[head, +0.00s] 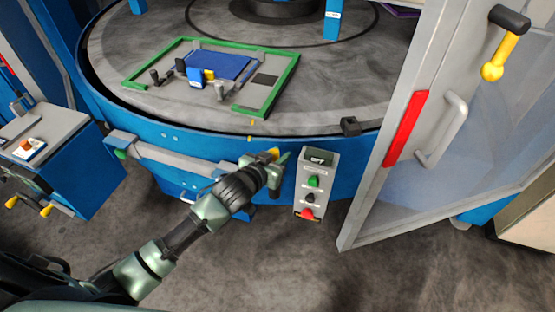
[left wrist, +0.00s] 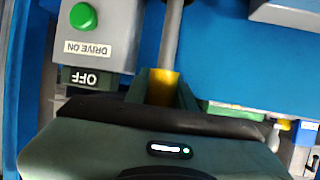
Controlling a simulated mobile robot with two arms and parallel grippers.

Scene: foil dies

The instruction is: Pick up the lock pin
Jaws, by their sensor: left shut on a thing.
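The lock pin shows in the left wrist view as a grey rod with a yellow end (left wrist: 162,86). In the head view its yellow part (head: 274,152) shows at the front rim of the round table. My left gripper (head: 280,159) is shut on this yellow end; its dark green fingers (left wrist: 163,92) stand on both sides of it in the left wrist view. The rod runs away from the gripper along the blue side wall. Its far end is out of the left wrist view. My right gripper is not in view.
A grey control box (head: 313,190) with green, black and red buttons stands close right of my left gripper. A round table (head: 340,95) carries a green frame (head: 285,75) with a blue plate. A grey-framed door (head: 372,170) stands at right. A blue cabinet (head: 75,185) is at left.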

